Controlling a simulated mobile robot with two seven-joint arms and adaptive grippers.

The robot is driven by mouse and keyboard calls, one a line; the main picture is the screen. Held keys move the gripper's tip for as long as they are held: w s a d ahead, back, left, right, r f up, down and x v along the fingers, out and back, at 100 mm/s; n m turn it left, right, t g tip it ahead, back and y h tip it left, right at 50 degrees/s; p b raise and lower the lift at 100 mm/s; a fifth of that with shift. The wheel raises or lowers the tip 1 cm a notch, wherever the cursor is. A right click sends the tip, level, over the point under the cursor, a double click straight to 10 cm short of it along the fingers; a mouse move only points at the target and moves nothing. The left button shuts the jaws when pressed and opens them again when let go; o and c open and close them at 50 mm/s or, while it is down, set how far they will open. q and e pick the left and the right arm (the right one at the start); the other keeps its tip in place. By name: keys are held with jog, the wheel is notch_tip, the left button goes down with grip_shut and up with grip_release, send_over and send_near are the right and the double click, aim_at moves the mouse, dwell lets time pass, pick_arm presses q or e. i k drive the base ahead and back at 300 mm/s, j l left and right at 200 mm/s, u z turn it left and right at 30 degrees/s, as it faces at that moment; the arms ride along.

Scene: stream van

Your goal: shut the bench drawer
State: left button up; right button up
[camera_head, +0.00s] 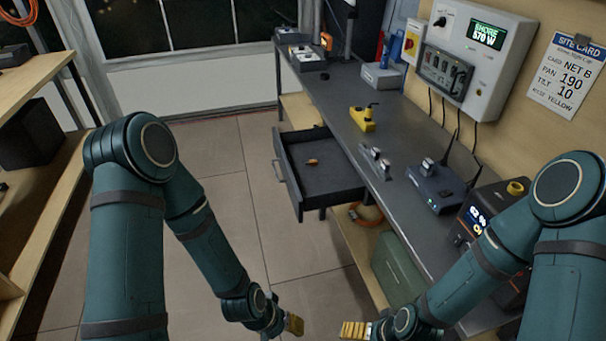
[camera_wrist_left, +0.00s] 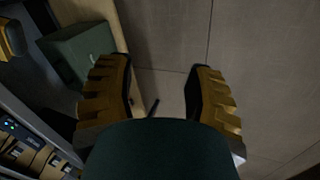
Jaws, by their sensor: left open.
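The bench drawer (camera_head: 330,181) is dark grey and stands pulled out from the long grey bench (camera_head: 345,92) toward the left. Its front (camera_head: 286,176) carries a handle on the outer face. A small orange item (camera_head: 312,162) lies inside it. My left gripper (camera_head: 293,325) is low in front of the bench, nearer than the drawer and apart from it. In the left wrist view its yellow fingers (camera_wrist_left: 160,92) are spread with nothing between them. My right gripper (camera_head: 355,330) is to its right, with yellow fingers partly visible; its opening is unclear.
On the bench stand a yellow device (camera_head: 362,118), a router with antennas (camera_head: 437,187) and a black unit with a display (camera_head: 480,222). A green case (camera_head: 398,268) sits on the lower shelf. The floor (camera_head: 235,215) left of the drawer is clear. Wooden shelving (camera_head: 50,215) stands at far left.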

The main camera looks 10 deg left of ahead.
aim_at(335, 181)
jog(key=u, duration=0.45)
jog(key=i+l+u, duration=0.35)
jog(key=i+l, duration=0.4)
jog(key=i, duration=0.2)
